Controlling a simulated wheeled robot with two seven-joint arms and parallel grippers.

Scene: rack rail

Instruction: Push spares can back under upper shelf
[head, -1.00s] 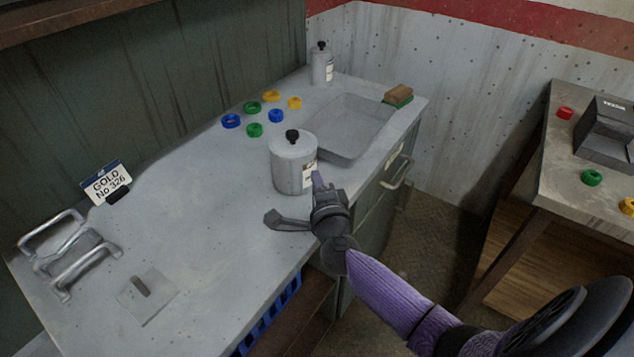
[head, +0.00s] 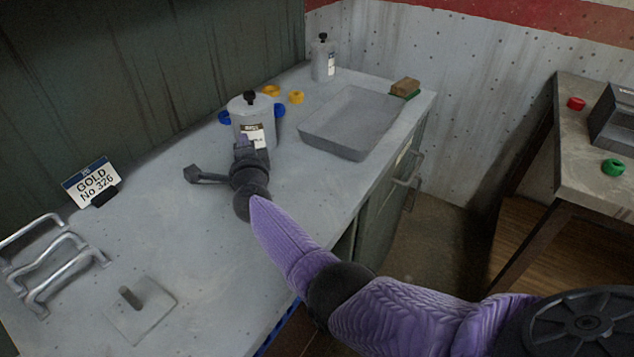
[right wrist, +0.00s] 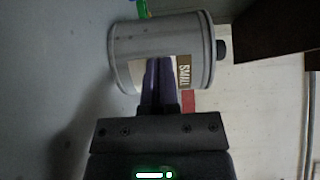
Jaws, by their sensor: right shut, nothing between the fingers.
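A grey cylindrical can (head: 254,112) with a black knob and a label stands upright on the worktop (head: 210,245), towards the dark back panel. My right gripper (head: 245,143) is shut and empty, at the near side of the can, with its tips at the label. In the right wrist view the can (right wrist: 195,35) appears on its side, and the purple fingers (right wrist: 158,82) are together in front of its label. Whether they touch it is unclear. A dark overhanging edge (right wrist: 275,28), possibly the upper shelf, shows beyond the knob. My left gripper is out of view.
Blue and yellow rings (head: 296,97) lie behind and beside the can, some hidden by it. A shallow tray (head: 350,148) is to its right. A smaller grey container (head: 323,60) stands at the back. A sign (head: 91,183) and metal handles (head: 55,262) are at left.

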